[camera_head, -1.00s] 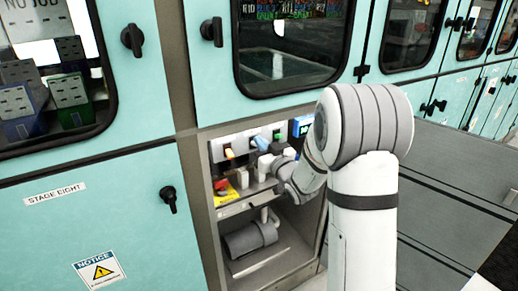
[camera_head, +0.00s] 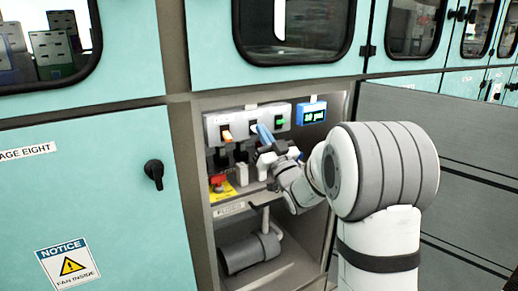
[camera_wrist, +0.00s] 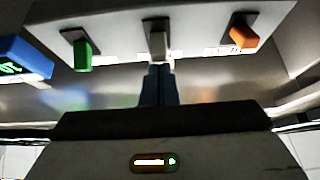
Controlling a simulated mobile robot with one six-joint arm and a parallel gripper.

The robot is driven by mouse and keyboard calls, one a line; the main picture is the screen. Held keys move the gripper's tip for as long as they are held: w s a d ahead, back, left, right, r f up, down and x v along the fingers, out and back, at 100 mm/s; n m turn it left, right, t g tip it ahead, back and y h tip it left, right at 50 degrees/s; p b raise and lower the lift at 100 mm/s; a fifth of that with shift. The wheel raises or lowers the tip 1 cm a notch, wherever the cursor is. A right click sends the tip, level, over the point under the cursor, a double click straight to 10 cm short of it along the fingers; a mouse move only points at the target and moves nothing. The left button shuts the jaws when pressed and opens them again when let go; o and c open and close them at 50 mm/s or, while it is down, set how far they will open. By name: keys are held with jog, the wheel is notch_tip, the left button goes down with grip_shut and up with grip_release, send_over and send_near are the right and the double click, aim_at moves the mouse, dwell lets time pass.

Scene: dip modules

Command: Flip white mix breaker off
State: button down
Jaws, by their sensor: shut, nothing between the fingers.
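The white breaker (camera_wrist: 157,44) is the middle switch on a grey panel (camera_wrist: 115,18). It hangs straight toward my fingertips in the wrist view and is mostly hidden behind my gripper in the head view. My gripper (camera_wrist: 160,70) has blue fingers, shut with nothing between them. The tips are just below the white breaker's end; whether they touch it, I cannot tell. In the head view my gripper (camera_head: 264,134) is in front of the panel's middle. A green breaker (camera_wrist: 83,55) is on one side and an orange breaker (camera_wrist: 242,36) on the other.
A blue display (camera_head: 312,113) is beside the green breaker. Below the panel are a red and yellow button (camera_head: 218,181), a ledge and a grey cylinder (camera_head: 249,252) inside the recess. The recess walls enclose my gripper's space on both sides.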

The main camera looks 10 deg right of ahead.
jog(key=shift+f+t+b, duration=0.45)
jog(key=shift+t+b, duration=0.05)
jog(key=shift+b, duration=0.85)
notch_tip(320, 180, up, 4)
jog(key=s, duration=0.2)
jog(key=w+p+v, duration=0.1)
jog(key=v, duration=0.8)
jog(key=shift+s+d+f, duration=0.35)
jog(key=shift+d+f, duration=0.05)
jog(key=shift+f, duration=0.2)
